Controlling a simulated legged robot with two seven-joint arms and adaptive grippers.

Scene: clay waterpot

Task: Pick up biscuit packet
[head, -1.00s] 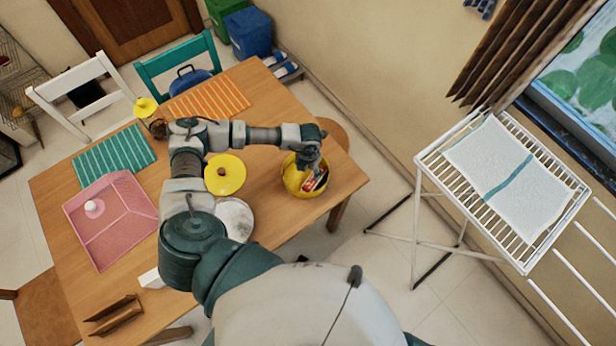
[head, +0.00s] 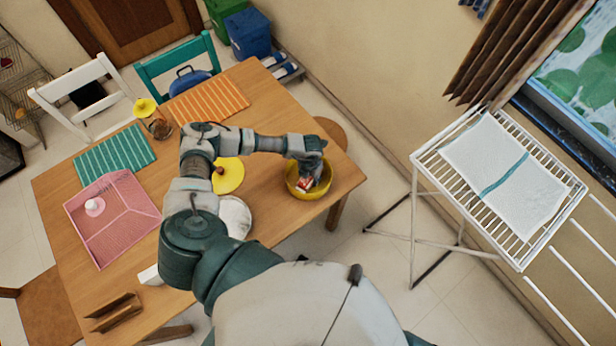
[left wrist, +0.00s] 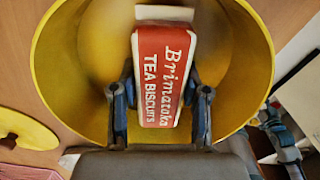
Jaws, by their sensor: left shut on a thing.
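The biscuit packet (left wrist: 162,75) is red with white lettering reading "Brimatoka TEA BISCUITS" and a pale end flap. It is inside the yellow bowl (left wrist: 60,75), and it also shows in the head view (head: 304,184) as a small red and white shape. My left gripper (left wrist: 160,100) is shut on the packet, with one finger on each long side. In the head view the same gripper (head: 308,172) is over the yellow bowl (head: 308,194) at the table's right end. Whether the packet touches the bowl's bottom cannot be told.
The wooden table (head: 270,105) holds a yellow lid (head: 230,176), a white plate (head: 236,215), a pink tray (head: 112,218), a teal striped mat (head: 115,153) and an orange striped mat (head: 209,100). A drying rack (head: 428,160) with a white cloth stands at right.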

